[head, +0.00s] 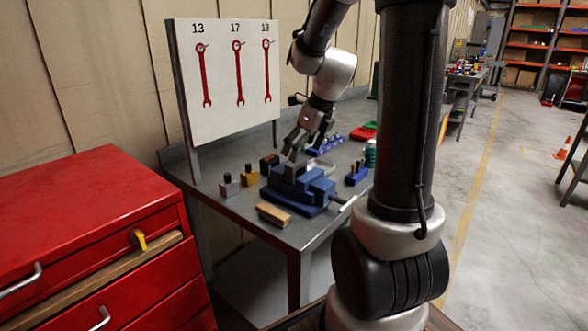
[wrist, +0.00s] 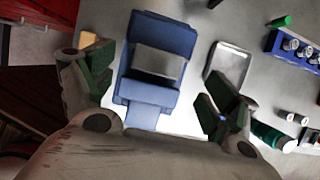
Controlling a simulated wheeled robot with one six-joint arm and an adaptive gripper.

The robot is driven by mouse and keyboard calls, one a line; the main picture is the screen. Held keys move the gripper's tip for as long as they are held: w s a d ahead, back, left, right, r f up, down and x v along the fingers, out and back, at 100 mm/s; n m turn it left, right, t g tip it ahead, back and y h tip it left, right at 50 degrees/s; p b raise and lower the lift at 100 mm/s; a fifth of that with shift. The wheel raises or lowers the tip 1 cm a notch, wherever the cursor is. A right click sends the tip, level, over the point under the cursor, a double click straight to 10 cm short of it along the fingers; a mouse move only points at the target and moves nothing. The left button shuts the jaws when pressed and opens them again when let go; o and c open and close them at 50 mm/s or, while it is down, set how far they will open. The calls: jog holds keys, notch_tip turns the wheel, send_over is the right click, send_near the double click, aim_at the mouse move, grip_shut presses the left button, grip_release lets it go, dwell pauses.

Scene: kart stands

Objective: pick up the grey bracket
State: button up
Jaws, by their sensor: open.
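The grey bracket (wrist: 158,63) shows as a grey block in the blue vise (wrist: 150,98) in the wrist view. In the head view the vise (head: 310,190) stands on the grey bench, with the bracket (head: 289,172) small at its top. My gripper (head: 304,150) is above the vise in the head view. In the wrist view my gripper (wrist: 155,85) is open and empty, its dark green fingers wide apart on either side of the vise. I cannot tell the exact height gap to the bracket.
A wooden block (head: 273,215) lies at the bench's front edge. Small blocks stand left of the vise, and a blue block (head: 356,173) stands right. A shallow tray (wrist: 228,66) lies right of the vise. A wrench board (head: 228,75) stands behind; a red cabinet (head: 90,215) is left.

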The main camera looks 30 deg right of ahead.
aim_at(296, 170)
jog(key=x, duration=0.6)
jog(key=shift+s, duration=0.1)
jog(key=shift+c, duration=0.3)
jog(key=c, duration=1.4)
